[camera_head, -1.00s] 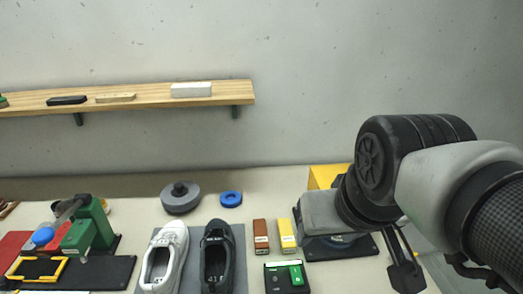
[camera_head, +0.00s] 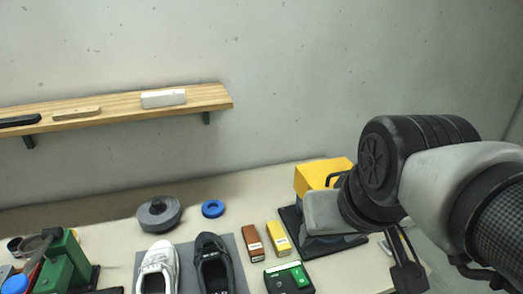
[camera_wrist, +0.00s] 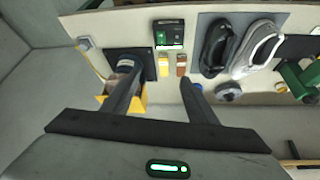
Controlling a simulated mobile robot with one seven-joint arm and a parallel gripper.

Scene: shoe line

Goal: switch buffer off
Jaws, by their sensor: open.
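The buffer is most likely the yellow-housed machine (camera_head: 318,177) on a black base, partly hidden behind my arm in the head view; its yellow part also shows beside a finger in the wrist view (camera_wrist: 139,104). A black control box (camera_head: 275,284) with a green switch (camera_head: 299,274) stands in front of it. That box also shows at the top of the wrist view (camera_wrist: 167,28). My gripper (camera_wrist: 158,76) is open and empty, with its fingers wide apart. One finger overlaps the buffer in the wrist view. In the head view, one dark finger (camera_head: 406,265) shows at lower right.
A brown box (camera_head: 252,244) and a yellow box (camera_head: 279,239) stand beside the control box. Left of them are two shoes on a grey mat (camera_head: 239,262), a grey disc (camera_head: 159,213) and a blue ring (camera_head: 213,209). A wooden shelf (camera_head: 215,97) hangs on the wall.

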